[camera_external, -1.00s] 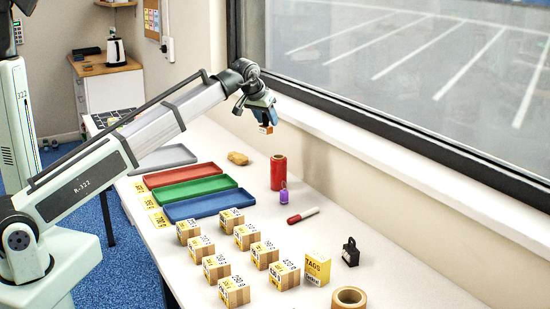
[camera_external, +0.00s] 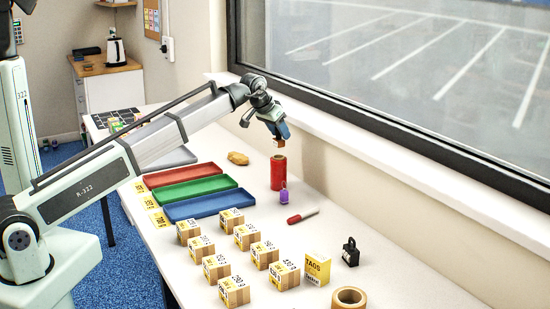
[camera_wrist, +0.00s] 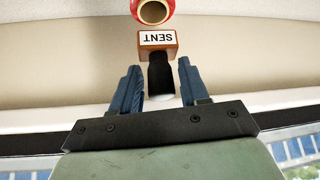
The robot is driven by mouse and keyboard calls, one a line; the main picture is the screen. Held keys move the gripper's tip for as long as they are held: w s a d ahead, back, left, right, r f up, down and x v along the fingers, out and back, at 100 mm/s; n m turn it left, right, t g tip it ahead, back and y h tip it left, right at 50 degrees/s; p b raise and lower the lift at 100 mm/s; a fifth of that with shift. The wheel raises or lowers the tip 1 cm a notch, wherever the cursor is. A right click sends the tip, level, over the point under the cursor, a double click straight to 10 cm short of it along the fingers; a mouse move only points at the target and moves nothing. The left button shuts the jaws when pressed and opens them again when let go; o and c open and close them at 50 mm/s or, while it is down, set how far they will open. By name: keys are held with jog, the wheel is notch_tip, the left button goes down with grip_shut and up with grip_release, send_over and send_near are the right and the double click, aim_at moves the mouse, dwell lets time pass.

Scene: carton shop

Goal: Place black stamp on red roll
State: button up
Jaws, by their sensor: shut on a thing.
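The stamp has a black handle and a wooden block with a white SENT label. My gripper (camera_external: 281,133) is shut on the black stamp (camera_external: 280,143), holding it by the handle with the block pointing down. The red roll (camera_external: 278,173) stands upright on the table, and the stamp is just above its top in the external view. In the wrist view, the stamp (camera_wrist: 160,75) shows between the fingers of my gripper (camera_wrist: 158,85). The red roll's open end (camera_wrist: 167,17) lies beyond the block there. I cannot tell the exact gap.
A purple weight (camera_external: 283,196) and a red marker (camera_external: 302,215) are in front of the roll. A tan lump (camera_external: 238,158) lies behind left. Red (camera_external: 184,175), green (camera_external: 195,189) and blue trays (camera_external: 210,205) are at the left. Several cartons stand nearer. The window wall is close behind.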

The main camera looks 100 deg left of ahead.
aim_at(277, 136)
jog(key=shift+f, duration=1.8)
jog(key=o, duration=1.1)
jog(key=shift+f, duration=0.1)
jog(key=v, duration=1.2)
